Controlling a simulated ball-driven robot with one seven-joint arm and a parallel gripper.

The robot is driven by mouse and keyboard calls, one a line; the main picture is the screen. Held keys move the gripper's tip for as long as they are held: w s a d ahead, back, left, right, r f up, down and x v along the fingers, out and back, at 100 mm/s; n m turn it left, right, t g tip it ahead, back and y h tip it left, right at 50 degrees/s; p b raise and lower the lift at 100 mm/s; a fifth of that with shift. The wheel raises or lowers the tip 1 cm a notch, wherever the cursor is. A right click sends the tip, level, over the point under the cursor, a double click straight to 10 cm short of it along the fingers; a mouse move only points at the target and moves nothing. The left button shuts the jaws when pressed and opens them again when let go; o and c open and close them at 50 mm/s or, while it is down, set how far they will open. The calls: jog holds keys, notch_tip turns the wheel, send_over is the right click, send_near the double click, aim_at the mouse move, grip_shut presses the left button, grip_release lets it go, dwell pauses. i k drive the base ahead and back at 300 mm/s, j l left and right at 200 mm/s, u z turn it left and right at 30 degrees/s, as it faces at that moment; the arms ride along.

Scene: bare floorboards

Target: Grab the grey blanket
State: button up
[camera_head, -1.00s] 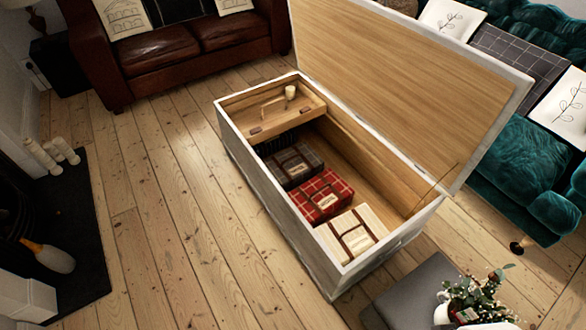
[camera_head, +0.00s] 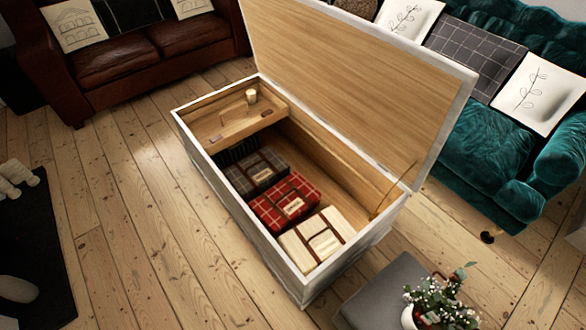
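A folded grey checked blanket (camera_head: 258,172) with dark brown straps lies inside an open white wooden chest (camera_head: 222,204). It is at the far end of a row of blankets, partly beside the small wooden tray and a dark slatted item. A red plaid blanket (camera_head: 285,201) lies right next to it on the near side. A cream blanket (camera_head: 315,240) lies nearest to me. My gripper is not in view, so its state and distance from the blanket do not show.
The raised lid (camera_head: 350,75) stands along the chest's right side. A wooden tray (camera_head: 228,125) covers the far end. A teal sofa (camera_head: 485,160) is at right, a brown leather sofa (camera_head: 140,65) behind. A grey stool (camera_head: 390,290) with a plant is near right.

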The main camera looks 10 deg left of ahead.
aim_at(251, 177)
jog(key=i+j+z, duration=0.15)
jog(key=j+z, duration=0.15)
jog(key=i+j+z, duration=0.15)
jog(key=j+z, duration=0.15)
jog(key=i+j+z, duration=0.1)
jog(key=j+z, duration=0.25)
jog(key=i+j+z, duration=0.25)
jog(key=j, duration=1.1)
jog(key=j+z, duration=0.25)
jog(key=j, duration=3)
